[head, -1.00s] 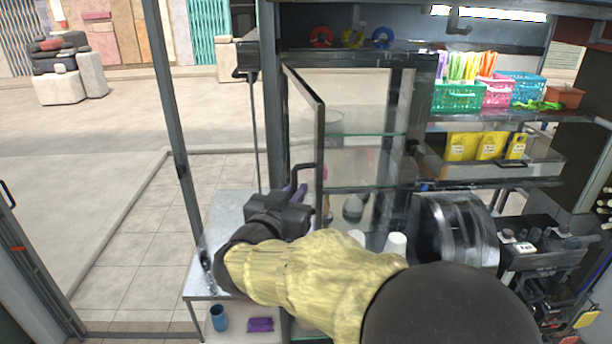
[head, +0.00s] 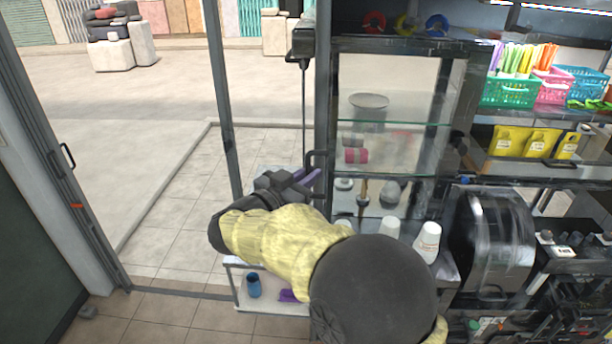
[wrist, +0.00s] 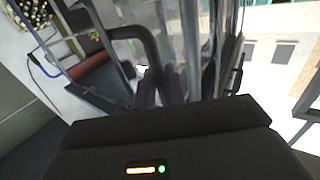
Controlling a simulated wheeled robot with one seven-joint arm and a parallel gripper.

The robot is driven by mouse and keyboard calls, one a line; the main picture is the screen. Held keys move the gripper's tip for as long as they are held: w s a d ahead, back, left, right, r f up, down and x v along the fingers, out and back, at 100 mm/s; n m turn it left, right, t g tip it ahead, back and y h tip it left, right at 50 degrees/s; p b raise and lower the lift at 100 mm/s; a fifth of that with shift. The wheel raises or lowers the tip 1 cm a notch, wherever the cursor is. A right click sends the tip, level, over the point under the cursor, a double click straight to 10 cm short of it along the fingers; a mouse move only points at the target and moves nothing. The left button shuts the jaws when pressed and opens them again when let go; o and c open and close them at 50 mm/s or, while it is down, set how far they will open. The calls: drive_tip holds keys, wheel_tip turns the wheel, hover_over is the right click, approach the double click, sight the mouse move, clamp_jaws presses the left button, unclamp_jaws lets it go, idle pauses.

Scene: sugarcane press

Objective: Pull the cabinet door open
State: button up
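The glass cabinet (head: 340,44) stands at the middle of the head view, its shelves in plain sight. Its door is swung outward at the left side and shows almost edge-on, so its glass is hard to make out. The dark bent door handle (head: 316,160) sticks out to the left of that edge. It also shows in the wrist view (wrist: 150,45). My gripper (head: 308,180) is at the lower part of the handle. In the wrist view my gripper's fingers (wrist: 160,88) stand close together with the handle's bar running down between them; the contact itself is partly hidden.
A low table (head: 243,298) stands under my gripper, with a blue cup (head: 254,285) on its lower level. White cups (head: 427,240) stand beside a dark machine (head: 490,240) to the right.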

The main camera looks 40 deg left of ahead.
drive_tip(key=shift+o, duration=1.2)
drive_tip(key=shift+w+r, duration=0.25)
drive_tip(key=shift+f, duration=0.1)
drive_tip(key=shift+s+f, duration=0.15)
drive_tip(key=shift+s, duration=0.25)
drive_tip(key=s+d+b, duration=0.1)
drive_tip(key=s+b, duration=0.6)
drive_tip(key=s, duration=0.9)
drive_tip(key=shift+s, duration=0.2)
